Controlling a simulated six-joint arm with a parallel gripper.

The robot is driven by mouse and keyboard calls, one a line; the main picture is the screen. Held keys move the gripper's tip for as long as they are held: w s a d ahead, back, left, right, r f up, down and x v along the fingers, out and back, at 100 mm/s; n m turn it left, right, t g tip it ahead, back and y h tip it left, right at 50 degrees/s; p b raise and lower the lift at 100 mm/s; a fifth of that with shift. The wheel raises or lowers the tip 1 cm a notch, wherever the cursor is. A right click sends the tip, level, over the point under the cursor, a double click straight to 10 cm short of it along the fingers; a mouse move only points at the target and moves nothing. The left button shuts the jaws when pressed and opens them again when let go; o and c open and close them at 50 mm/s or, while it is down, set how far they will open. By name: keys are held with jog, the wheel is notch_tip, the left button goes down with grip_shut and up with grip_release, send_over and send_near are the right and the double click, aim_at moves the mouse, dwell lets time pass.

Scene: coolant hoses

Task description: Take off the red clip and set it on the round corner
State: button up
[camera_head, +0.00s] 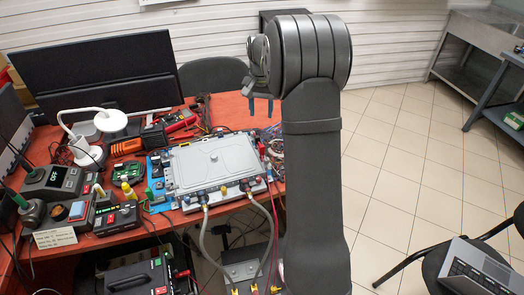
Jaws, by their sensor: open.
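A grey flat unit with a ribbed lid (212,162) lies on the red-topped workbench. Two grey hoses (203,235) run from fittings on its front edge down to a dark box (243,272) below the bench. Small coloured parts sit at those fittings, too small to tell apart. A small red spot (262,148) shows at the unit's right edge; I cannot tell whether it is the red clip. I cannot pick out the round corner with certainty. My gripper (261,111) is open and empty, fingers pointing down, above the bench's back right, apart from the unit.
A white lamp (88,150), a soldering station (52,182) and instruments crowd the left. A dark monitor (95,72) stands behind. My arm hides the bench's right end. A chair with a laptop (475,270) stands lower right.

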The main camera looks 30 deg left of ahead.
aim_at(262, 145)
notch_tip(262, 145, down, 12)
jog(key=n, duration=0.6)
jog(key=shift+f, duration=0.25)
jog(key=shift+d+f, duration=0.1)
jog(key=shift+f, duration=2.6)
grip_shut()
jog(key=shift+w+r, duration=0.1)
